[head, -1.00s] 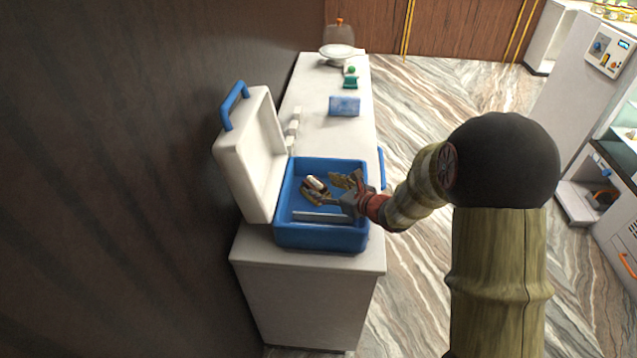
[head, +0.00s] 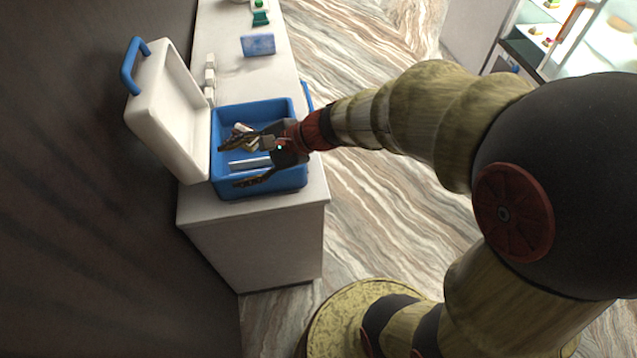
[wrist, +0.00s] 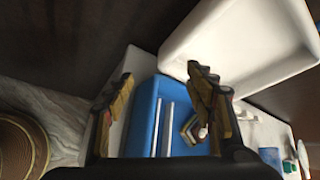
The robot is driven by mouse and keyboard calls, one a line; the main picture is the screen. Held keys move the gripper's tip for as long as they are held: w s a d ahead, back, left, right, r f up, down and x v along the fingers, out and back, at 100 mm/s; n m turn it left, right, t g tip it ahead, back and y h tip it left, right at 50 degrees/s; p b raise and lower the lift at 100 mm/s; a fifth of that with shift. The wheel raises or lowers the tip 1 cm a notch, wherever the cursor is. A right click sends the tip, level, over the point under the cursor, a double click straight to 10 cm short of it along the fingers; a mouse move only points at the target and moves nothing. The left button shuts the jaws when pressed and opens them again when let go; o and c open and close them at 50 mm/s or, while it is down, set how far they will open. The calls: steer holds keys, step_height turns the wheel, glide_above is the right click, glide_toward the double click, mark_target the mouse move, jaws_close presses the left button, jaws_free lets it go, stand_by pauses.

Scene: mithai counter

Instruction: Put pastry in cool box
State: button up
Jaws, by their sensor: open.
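The cool box (head: 262,188) is a blue tub on the white counter with its white lid (head: 160,110) swung open to the left. A pale divider (head: 250,162) crosses its inside. The pastry (head: 241,128), small, white and brown, is inside the tub on the far side of the divider, partly hidden by a finger in the head view. The wrist view shows the pastry (wrist: 193,128) lying to the right of the divider. My gripper (head: 236,163) is open and empty over the tub, its fingers spread, with the pastry apart from the fingertips in the wrist view.
A blue packet (head: 258,44) and a green item (head: 260,17) stand farther back on the counter. Small white blocks (head: 210,75) sit behind the lid. A dark wall (head: 70,200) rises at left. The marble floor (head: 365,40) at right is clear.

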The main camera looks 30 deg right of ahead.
steer(key=s+a+r+n+g+h, duration=0.1)
steer(key=s+r+n+g, duration=0.1)
steer(key=s+n, duration=0.4)
steer(key=s+d+r+n+t+h, duration=0.1)
steer(key=s+d+r+n+h, duration=0.3)
steer(key=s+d+n+h, duration=0.4)
steer(key=s+d+n, duration=0.2)
steer(key=s+d, duration=0.1)
steer(key=s, duration=0.1)
steer(key=shift+s+d+n, duration=0.25)
steer(key=shift+d+n, duration=0.05)
steer(key=shift+c, duration=1.1)
